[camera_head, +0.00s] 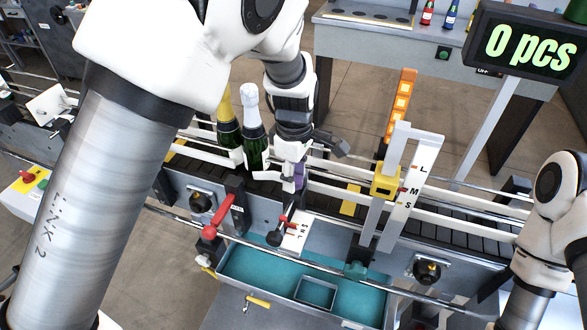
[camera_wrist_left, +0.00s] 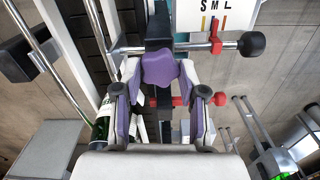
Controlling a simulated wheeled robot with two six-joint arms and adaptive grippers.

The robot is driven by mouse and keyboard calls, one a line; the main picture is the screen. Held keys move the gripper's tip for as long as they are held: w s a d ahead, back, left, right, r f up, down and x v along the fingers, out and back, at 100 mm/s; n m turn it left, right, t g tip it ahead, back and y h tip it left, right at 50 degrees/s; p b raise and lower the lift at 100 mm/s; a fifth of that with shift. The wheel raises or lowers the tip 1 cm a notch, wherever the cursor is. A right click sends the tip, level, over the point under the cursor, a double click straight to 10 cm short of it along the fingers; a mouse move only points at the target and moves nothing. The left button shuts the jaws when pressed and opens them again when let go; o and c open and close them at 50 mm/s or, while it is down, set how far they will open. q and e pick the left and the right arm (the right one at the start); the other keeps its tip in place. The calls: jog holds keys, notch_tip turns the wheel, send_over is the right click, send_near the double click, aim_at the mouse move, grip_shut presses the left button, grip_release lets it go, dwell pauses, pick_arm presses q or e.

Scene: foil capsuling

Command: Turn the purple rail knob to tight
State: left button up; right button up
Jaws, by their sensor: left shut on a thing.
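The purple rail knob (camera_wrist_left: 160,68) is a lobed knob on a dark block on a metal rod, at the upper middle of the left wrist view. In the head view a small part of the knob (camera_head: 299,172) shows beside the conveyor's rails. My left gripper (camera_head: 292,178) reaches down onto it. In the left wrist view the two fingers of my left gripper (camera_wrist_left: 160,82) are closed on the knob from both sides. The knob's turn position cannot be read. My right gripper is out of view.
Two bottles (camera_head: 254,135) stand on the conveyor close left of my gripper. A red-handled lever (camera_head: 223,213) and a small S-M-L scale plate (camera_head: 296,236) are in front. A tall L-M-S post (camera_head: 412,190) stands right. A teal-lined tray (camera_head: 245,267) lies below.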

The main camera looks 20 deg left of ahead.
pick_arm(q)
jog(key=m+p, duration=0.1)
jog(key=m, duration=0.1)
jog(key=shift+s+m, duration=0.1)
jog(key=shift+m, duration=0.3)
jog(key=m+p, duration=0.1)
jog(key=m, duration=0.2)
jog(key=shift+f+m, duration=0.1)
jog(key=shift+m, duration=0.2)
jog(key=m+p, duration=0.1)
jog(key=m, duration=0.2)
jog(key=shift+m, duration=0.3)
jog(key=m, duration=0.3)
jog(key=shift+m+p, duration=0.4)
jog(key=m, duration=0.3)
jog(key=shift+m, duration=0.3)
jog(key=m, duration=0.3)
jog(key=shift+m, duration=0.3)
jog(key=m, duration=0.6)
jog(key=shift+d+m, duration=0.1)
jog(key=shift+m, duration=0.2)
